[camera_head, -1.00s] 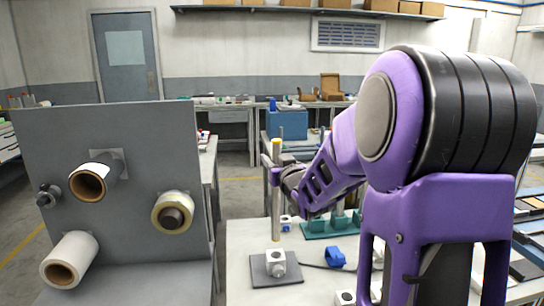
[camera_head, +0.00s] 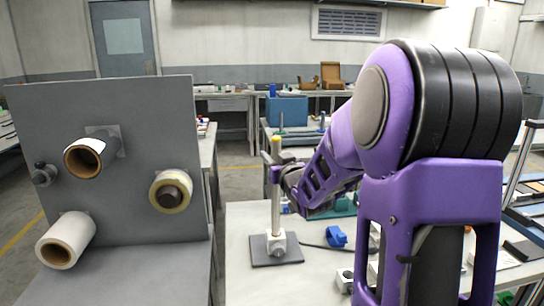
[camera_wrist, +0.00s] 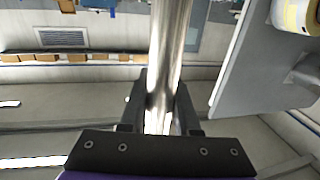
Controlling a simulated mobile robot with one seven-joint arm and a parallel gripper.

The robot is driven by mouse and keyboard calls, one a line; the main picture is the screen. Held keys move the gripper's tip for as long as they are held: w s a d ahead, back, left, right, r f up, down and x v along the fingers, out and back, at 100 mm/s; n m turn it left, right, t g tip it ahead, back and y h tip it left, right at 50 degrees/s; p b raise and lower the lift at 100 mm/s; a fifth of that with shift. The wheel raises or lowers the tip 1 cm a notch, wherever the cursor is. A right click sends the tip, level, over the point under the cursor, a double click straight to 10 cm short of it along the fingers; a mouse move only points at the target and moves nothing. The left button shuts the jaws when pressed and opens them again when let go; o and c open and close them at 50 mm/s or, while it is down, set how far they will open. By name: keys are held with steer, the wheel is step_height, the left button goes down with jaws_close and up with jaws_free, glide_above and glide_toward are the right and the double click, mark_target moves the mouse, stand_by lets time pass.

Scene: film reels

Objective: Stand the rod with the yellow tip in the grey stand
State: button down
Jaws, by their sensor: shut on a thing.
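The metal rod (camera_head: 276,210) stands upright, with its yellow tip (camera_head: 276,143) at the top. My gripper (camera_head: 275,174) is shut on the rod's upper part. In the wrist view the shiny rod (camera_wrist: 168,60) runs between the two dark fingers (camera_wrist: 160,108). The grey stand (camera_head: 262,256) is a flat dark plate with a white block on it, on the table below my gripper. The rod's lower end meets the top of the white block. I cannot tell how deep it sits in the block.
A blue part (camera_head: 337,237) and a cable lie right of the stand. A teal holder (camera_head: 345,208) is partly hidden behind my arm. A grey panel with rolls (camera_head: 130,190) stands at the left. The bare tabletop (camera_head: 240,220) is clear left of the stand.

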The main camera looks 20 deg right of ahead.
steer(key=shift+f, duration=2.4)
steer(key=c, duration=0.6)
jaws_free()
steer(key=shift+o, duration=0.2)
steer(key=shift+f, duration=0.1)
steer(key=shift+s, duration=0.1)
